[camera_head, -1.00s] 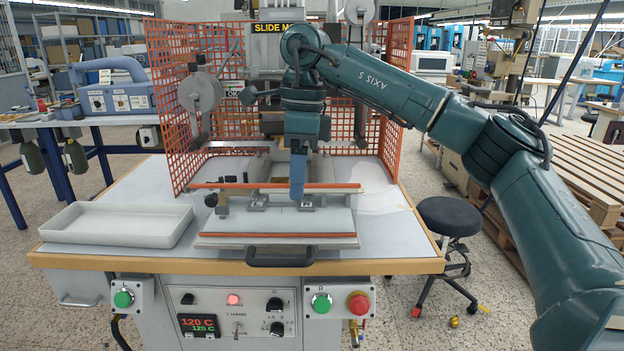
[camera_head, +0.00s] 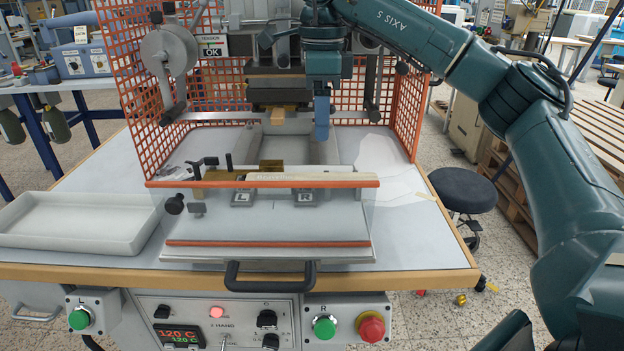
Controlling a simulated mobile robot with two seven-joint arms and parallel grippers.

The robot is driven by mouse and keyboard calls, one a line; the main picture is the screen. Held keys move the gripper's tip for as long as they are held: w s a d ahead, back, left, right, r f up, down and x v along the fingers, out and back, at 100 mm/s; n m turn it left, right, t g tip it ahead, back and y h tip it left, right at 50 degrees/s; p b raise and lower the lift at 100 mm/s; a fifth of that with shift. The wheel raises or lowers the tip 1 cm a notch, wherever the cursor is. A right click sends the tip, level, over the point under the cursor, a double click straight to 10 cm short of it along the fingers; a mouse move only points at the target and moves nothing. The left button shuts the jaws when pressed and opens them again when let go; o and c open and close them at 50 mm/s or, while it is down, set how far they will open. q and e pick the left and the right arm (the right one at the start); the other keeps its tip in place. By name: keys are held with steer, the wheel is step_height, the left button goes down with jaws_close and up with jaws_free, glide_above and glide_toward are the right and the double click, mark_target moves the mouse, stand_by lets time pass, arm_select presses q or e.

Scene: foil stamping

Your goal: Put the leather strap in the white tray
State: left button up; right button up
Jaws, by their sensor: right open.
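A pale tan strip (camera_head: 340,177), which looks like the leather strap, lies across the press fixture just behind the upper orange edge of the clear guard. The guard partly hides it. The white tray (camera_head: 75,248) stands on the table at the left, and its visible inside is empty. My right gripper (camera_head: 321,136) is open and empty. Its blue fingers point down above the back of the fixture, beyond the strip and apart from it. My left gripper is not in view.
The clear guard (camera_head: 270,224) with orange edges and a black handle (camera_head: 270,280) stands in front of the fixture. Orange mesh screens (camera_head: 135,80) flank the press. Small clamps and brass parts (camera_head: 271,165) sit near the strip.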

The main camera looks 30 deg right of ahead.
mark_target(322, 177)
step_height(322, 177, down, 9)
steer(key=shift+d+f+p, duration=0.15)
steer(key=shift+f+p, duration=0.05)
steer(key=shift+p, duration=0.15)
steer(key=c, duration=1)
